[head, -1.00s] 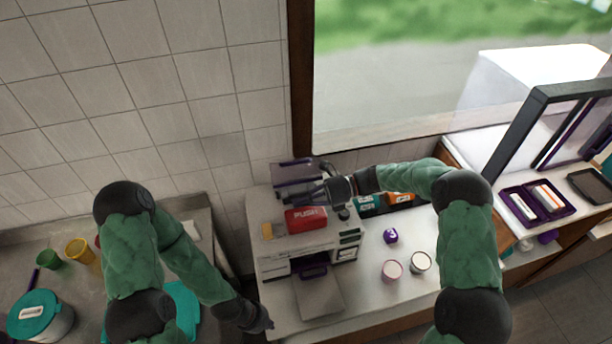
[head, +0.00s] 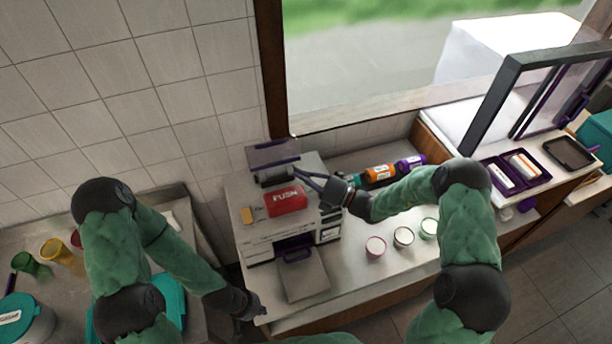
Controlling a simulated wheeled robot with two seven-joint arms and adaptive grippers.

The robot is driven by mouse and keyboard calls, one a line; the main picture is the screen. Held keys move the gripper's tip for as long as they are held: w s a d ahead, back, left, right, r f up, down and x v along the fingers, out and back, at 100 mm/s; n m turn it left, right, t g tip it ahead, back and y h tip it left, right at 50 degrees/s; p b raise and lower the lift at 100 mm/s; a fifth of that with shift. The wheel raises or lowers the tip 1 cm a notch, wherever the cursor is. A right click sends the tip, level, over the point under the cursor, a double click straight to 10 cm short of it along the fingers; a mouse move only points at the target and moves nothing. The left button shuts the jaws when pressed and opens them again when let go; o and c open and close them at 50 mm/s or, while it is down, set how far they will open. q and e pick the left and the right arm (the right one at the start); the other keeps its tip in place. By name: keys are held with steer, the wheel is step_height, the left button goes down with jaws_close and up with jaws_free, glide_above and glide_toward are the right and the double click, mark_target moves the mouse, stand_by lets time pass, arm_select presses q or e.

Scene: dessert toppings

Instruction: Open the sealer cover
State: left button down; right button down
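The sealer (head: 300,235) is a white box-like machine on the counter with a red PUSH block (head: 286,200) on top. Its dark, purple-edged cover (head: 272,153) stands raised at the back of the top, with a dark roller-like part (head: 274,176) in front of it. My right gripper (head: 305,178) is just right of the cover and behind the PUSH block, fingers pointing left. The fingers look spread with nothing between them; contact with the sealer cannot be told. My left gripper (head: 254,306) hangs low near the counter's front left corner, its fingers hard to make out.
Several small cups, including a pink-rimmed one (head: 375,247), stand right of the sealer. Bottles (head: 379,171) lie behind my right arm. A purple tray (head: 512,172) is at the right. Coloured cups (head: 57,252) and a teal-lidded tub (head: 20,315) stand on the left counter.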

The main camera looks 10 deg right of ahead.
mark_target(280, 160)
arm_select(q)
steer(key=shift+f+b, duration=0.45)
steer(key=shift+f, duration=0.05)
steer(key=shift+f+b, duration=0.4)
arm_select(e)
steer(key=x, duration=0.2)
steer(key=w+x, duration=0.1)
steer(key=x, duration=0.2)
steer(key=d+x, duration=0.1)
steer(key=x, duration=0.2)
steer(key=shift+w+a, duration=0.15)
steer(key=shift+w, duration=0.05)
arm_select(q)
steer(key=shift+f, duration=0.15)
arm_select(e)
steer(key=shift+w+a+r, duration=0.15)
steer(key=shift+w+r, duration=0.2)
steer(key=shift+w, duration=0.35)
